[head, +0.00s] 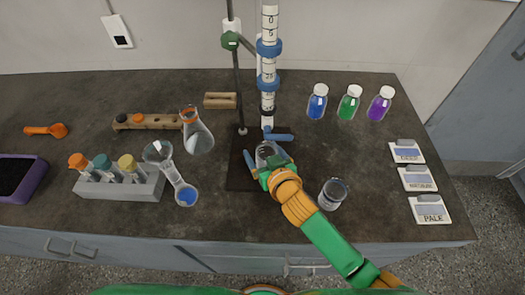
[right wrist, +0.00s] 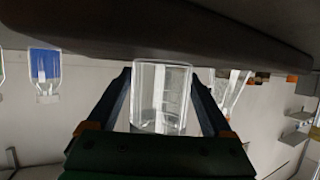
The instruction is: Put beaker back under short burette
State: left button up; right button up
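A clear glass beaker (head: 265,150) is at the stand's dark base plate (head: 238,178), close below the tip of the graduated burette (head: 268,98). Whether it rests on the plate is hard to tell. My right gripper (head: 268,160) has its blue fingers spread on either side of this beaker. In the right wrist view the beaker (right wrist: 162,97) is between the fingers (right wrist: 161,85), with narrow gaps along its sides. A second glass beaker (head: 333,194) stands on the bench to the right of my right forearm. My left gripper is not in view.
Blue, green and purple bottles (head: 349,103) stand back right. Labelled cards (head: 430,209) lie at the right edge. The front-right bench is mostly clear.

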jog(key=shift+r, duration=0.2)
jog(key=v, duration=1.2)
jog(key=shift+d+p, duration=0.1)
jog(key=shift+p, duration=0.3)
